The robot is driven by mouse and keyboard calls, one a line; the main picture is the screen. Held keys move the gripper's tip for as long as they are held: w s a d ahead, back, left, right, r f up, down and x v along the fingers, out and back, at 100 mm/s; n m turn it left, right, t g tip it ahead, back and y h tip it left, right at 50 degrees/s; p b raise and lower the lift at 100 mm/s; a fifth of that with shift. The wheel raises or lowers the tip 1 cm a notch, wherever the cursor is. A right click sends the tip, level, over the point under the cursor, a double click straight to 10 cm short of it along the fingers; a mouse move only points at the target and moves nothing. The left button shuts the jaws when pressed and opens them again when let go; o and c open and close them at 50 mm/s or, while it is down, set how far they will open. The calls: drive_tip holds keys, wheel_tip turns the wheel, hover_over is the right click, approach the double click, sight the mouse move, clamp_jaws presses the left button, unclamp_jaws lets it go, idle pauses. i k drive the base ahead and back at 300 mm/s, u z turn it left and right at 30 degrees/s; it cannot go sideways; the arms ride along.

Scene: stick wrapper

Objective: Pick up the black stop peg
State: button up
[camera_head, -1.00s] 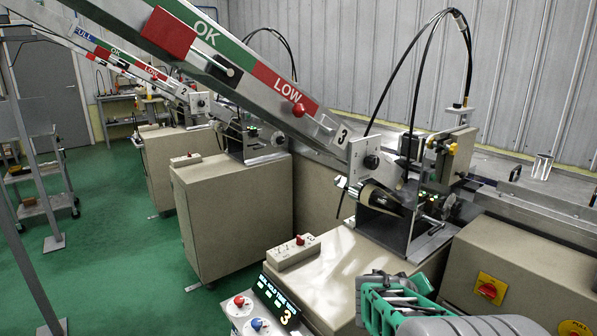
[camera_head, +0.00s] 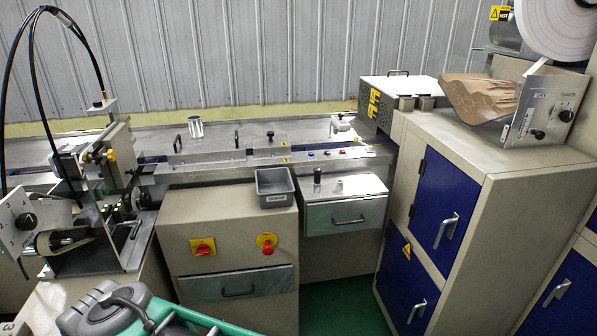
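A small dark upright peg-like piece (camera_head: 317,176) stands on the left part of the silver top above a drawer, right of the grey bin. It looks like the black stop peg, but it is too small to be sure. A small black knob (camera_head: 270,136) also shows on the rail behind the bin. My gripper's fingertips do not show.
A grey bin (camera_head: 274,188) sits on the beige cabinet, above a red stop button (camera_head: 267,244). A metal cup (camera_head: 195,127) stands on the rear bench. A tall blue-doored cabinet (camera_head: 447,198) is on the right. The wrapping machine (camera_head: 95,230) is at the left.

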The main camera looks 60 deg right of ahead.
sight(317, 170)
drive_tip(key=z, duration=2.25)
